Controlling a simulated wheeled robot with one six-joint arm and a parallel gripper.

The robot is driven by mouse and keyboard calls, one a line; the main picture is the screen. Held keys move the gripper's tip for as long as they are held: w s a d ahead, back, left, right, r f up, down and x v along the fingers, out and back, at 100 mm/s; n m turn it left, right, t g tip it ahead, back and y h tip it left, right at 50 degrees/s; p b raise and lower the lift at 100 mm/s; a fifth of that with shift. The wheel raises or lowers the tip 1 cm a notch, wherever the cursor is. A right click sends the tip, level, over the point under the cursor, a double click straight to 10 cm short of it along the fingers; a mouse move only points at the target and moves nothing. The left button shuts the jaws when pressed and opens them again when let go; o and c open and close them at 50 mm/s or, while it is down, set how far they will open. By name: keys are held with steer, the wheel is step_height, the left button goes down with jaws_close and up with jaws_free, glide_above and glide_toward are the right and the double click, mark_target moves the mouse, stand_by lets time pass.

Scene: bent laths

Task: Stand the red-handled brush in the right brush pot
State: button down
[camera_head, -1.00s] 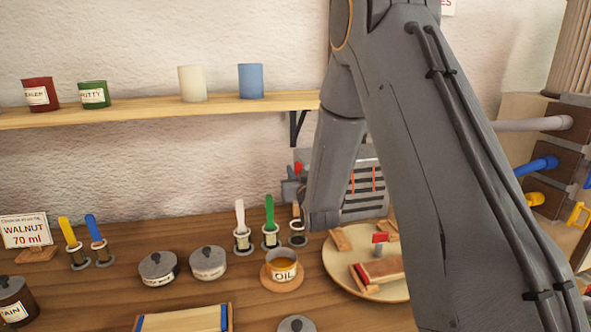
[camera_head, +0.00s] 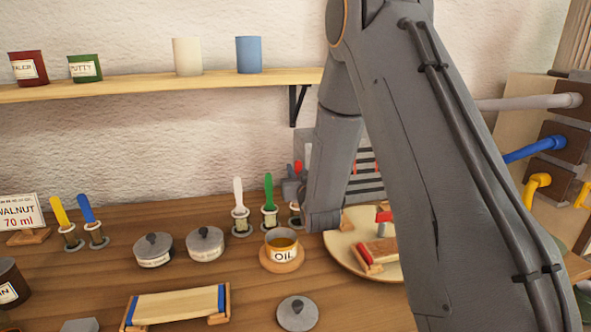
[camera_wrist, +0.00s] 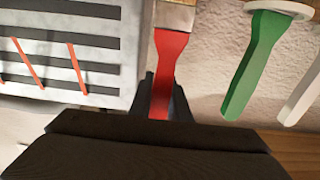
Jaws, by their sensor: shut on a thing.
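My gripper (camera_wrist: 161,95) is shut on the handle of the red-handled brush (camera_wrist: 170,45) in the wrist view. The brush's metal collar shows at the top edge, and its bristle end is out of frame. In the head view my arm hides the gripper. A green-handled brush (camera_head: 269,193) and a white-handled brush (camera_head: 239,193) stand in ringed holders; the green one (camera_wrist: 262,55) is beside the red one in the wrist view. A third holder (camera_head: 296,217) is partly hidden by my arm. A cream cup (camera_head: 187,56) and a blue cup (camera_head: 248,55) stand on the shelf. I cannot tell which is the right brush pot.
Yellow-handled (camera_head: 60,212) and blue-handled (camera_head: 87,209) brushes stand at the left. Lidded tins (camera_head: 153,250), an oil cup (camera_head: 283,247) and a plate (camera_head: 345,262) with wood pieces occupy the bench. A slotted panel (camera_wrist: 65,45) is beside the gripper.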

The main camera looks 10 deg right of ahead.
steer(key=shift+f, duration=0.2)
steer(key=c, duration=1.6)
jaws_free()
steer(key=shift+s, duration=0.1)
steer(key=s+b, duration=0.2)
steer(key=s, duration=0.5)
steer(key=shift+s, duration=0.35)
